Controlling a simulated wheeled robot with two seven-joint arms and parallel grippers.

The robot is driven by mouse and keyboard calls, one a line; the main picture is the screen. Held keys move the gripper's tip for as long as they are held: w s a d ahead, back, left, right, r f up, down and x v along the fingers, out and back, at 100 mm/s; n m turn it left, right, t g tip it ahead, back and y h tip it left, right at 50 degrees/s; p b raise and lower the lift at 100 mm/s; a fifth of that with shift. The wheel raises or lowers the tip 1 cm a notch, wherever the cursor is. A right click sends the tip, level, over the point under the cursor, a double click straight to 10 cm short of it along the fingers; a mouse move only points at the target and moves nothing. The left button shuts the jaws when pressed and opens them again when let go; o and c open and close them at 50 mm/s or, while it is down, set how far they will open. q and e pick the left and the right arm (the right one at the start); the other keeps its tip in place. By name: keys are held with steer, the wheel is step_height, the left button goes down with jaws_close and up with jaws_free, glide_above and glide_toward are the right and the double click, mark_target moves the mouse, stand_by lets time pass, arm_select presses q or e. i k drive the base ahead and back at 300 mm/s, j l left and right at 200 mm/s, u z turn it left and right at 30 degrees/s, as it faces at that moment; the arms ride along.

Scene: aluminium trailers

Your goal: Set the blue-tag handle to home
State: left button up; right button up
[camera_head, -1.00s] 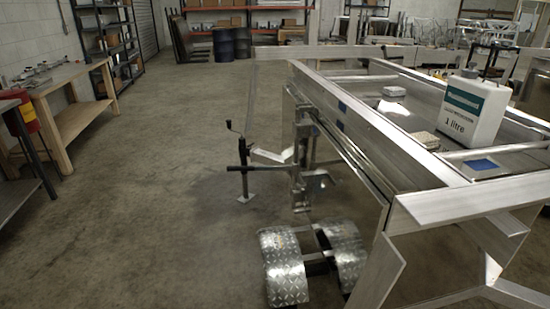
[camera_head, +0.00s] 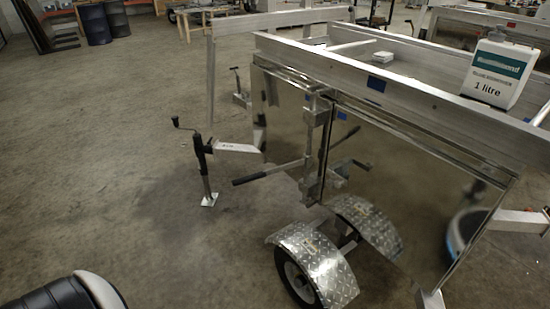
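The aluminium trailer (camera_head: 440,160) fills the right half of the view. A lever handle with a black grip (camera_head: 250,178) sticks out to the left from the latch bar (camera_head: 315,150) on its polished side, roughly level. I cannot tell which tag belongs to the handle. Neither gripper is in view; a black and white rounded part, probably my arm, shows at the bottom left.
A jack stand with a crank (camera_head: 205,165) stands left of the trailer. A tread-plate mudguard (camera_head: 318,270) and wheel are below the handle. A white 1 litre bottle (camera_head: 498,68) stands on top. Drums (camera_head: 95,24) are at the back. The floor at left is open.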

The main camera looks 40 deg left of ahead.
mark_target(307, 162)
steer(key=i+j+z, duration=0.1)
steer(key=j+z, duration=0.15)
steer(key=j, duration=0.6)
steer(key=j+z, duration=0.25)
steer(key=j, duration=0.55)
steer(key=j+z, duration=0.25)
steer(key=j, duration=0.6)
steer(key=k+j+z, duration=0.1)
steer(key=j+z, duration=0.15)
steer(key=j, duration=0.6)
steer(key=j+z, duration=0.3)
steer(key=j, duration=0.6)
steer(key=j+z, duration=0.3)
steer(key=j, duration=0.6)
steer(key=k+z, duration=0.2)
steer(key=k, duration=0.05)
